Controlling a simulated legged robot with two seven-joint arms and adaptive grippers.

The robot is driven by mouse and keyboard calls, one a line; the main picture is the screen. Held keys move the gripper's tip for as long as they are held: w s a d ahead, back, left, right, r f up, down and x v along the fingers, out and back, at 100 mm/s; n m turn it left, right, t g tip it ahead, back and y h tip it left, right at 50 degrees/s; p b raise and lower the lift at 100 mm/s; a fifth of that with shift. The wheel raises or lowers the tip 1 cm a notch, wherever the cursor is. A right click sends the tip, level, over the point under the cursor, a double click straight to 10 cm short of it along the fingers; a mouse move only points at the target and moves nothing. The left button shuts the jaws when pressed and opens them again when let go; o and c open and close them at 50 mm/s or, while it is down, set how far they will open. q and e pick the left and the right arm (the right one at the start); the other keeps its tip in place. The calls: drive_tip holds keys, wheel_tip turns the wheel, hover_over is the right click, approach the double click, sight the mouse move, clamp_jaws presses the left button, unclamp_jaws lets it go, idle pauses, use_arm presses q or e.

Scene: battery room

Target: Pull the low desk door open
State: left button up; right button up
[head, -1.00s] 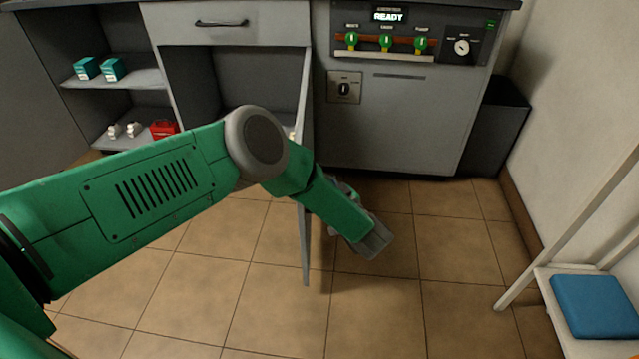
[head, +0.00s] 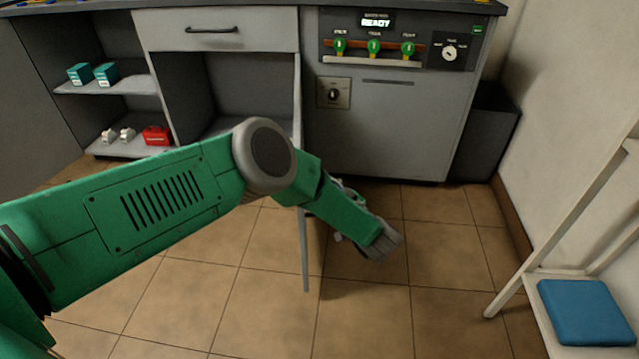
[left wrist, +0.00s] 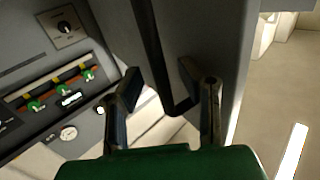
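The low desk door (head: 303,250) stands swung out from the desk, seen nearly edge-on in the head view, with the open compartment (head: 250,85) to its left. My left arm crosses in front of the door, and my left gripper (head: 382,243) is on its right, outer side. In the left wrist view the door's grey face (left wrist: 212,35) carries a dark bar handle (left wrist: 150,45). My left gripper's two fingers (left wrist: 162,85) are spread, with the handle's lower end between them and visible gaps beside it. My right gripper is not in view.
A drawer (head: 215,30) with a dark handle sits above the compartment. Left shelves hold teal boxes (head: 105,74) and a red box (head: 157,135). A grey control cabinet (head: 390,130) stands right of the door. A white rack with a blue cushion (head: 585,312) is at right. Floor in front is clear.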

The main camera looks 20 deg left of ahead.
use_arm(q)
drive_tip(key=v, duration=1.2)
drive_tip(key=shift+f, duration=0.1)
